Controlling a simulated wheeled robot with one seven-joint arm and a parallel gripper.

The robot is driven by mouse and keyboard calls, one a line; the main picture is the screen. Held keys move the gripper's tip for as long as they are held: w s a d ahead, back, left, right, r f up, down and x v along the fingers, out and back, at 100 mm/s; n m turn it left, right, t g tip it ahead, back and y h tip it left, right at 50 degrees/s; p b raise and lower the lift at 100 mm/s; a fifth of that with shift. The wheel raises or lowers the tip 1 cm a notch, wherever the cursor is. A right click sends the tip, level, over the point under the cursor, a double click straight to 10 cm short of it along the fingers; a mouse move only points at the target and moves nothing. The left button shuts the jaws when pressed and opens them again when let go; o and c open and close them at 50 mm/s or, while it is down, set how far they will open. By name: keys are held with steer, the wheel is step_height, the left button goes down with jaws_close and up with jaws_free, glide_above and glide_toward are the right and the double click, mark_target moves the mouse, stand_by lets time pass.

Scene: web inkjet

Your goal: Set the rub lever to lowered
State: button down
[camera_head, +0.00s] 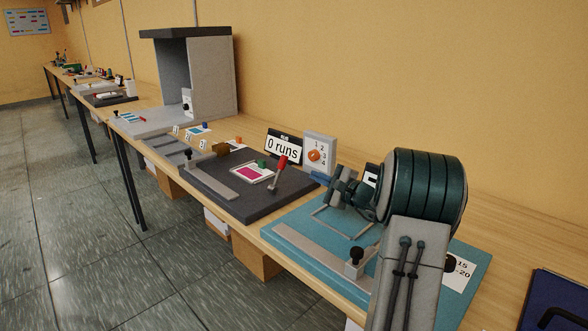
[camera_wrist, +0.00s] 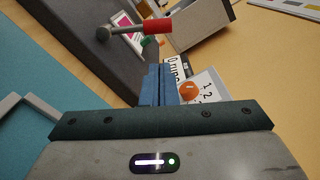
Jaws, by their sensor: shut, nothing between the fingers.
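The rub lever has a red grip (camera_head: 281,162) on a grey metal stem, and it rises at a steep tilt from a dark grey base plate (camera_head: 290,190). In the wrist view its red grip (camera_wrist: 158,25) is near the top, with the stem running left to a pivot on the dark plate. My gripper (camera_head: 322,177) has its blue fingers shut and empty, to the right of the lever and apart from it. In the wrist view the shut fingers (camera_wrist: 156,85) point up the picture towards the lever.
A "0 runs" sign (camera_head: 283,147) and a box with an orange dial (camera_head: 319,150) stand behind the lever. A pad with a magenta square (camera_head: 247,174) and a green block (camera_head: 262,163) lie left of it. A teal plate (camera_head: 300,236) is below my arm.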

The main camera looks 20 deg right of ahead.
mark_target(279, 173)
steer(key=p+x, duration=0.1)
steer(key=x, duration=0.9)
steer(key=shift+d, duration=0.1)
steer(key=shift+s, duration=0.1)
steer(key=shift+b, duration=0.55)
